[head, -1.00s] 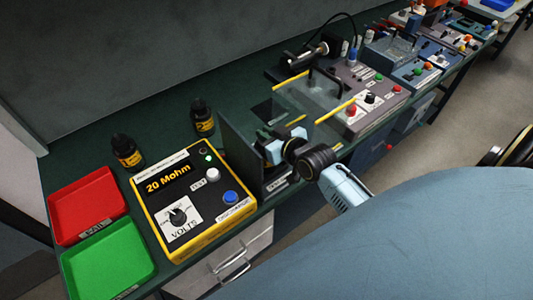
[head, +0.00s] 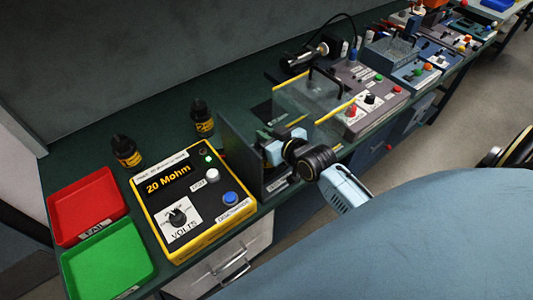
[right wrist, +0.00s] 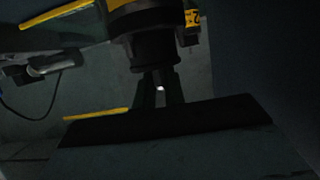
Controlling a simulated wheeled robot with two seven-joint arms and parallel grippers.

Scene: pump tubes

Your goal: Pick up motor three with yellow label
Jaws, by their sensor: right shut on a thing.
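Two black motors with yellow labels stand upright on the green bench in the head view: one (head: 126,151) behind the trays, the other (head: 203,118) behind the meter box. My right gripper (head: 263,140) reaches into the open test enclosure (head: 240,146) right of the meter. In the right wrist view its fingers (right wrist: 160,90) are closed on a dark, round, stepped body (right wrist: 152,45), apparently a motor. The picture is too dark to read a number there. A yellow label patch (right wrist: 192,18) shows beside it. My left gripper is out of view.
The yellow-edged meter box (head: 190,200) reads 20 Mohm. A red tray (head: 88,205) and a green tray (head: 108,262) lie at the left. A raised clear cover (head: 315,105) with yellow edges stands right of the gripper. Grey control boxes (head: 372,92) fill the bench beyond.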

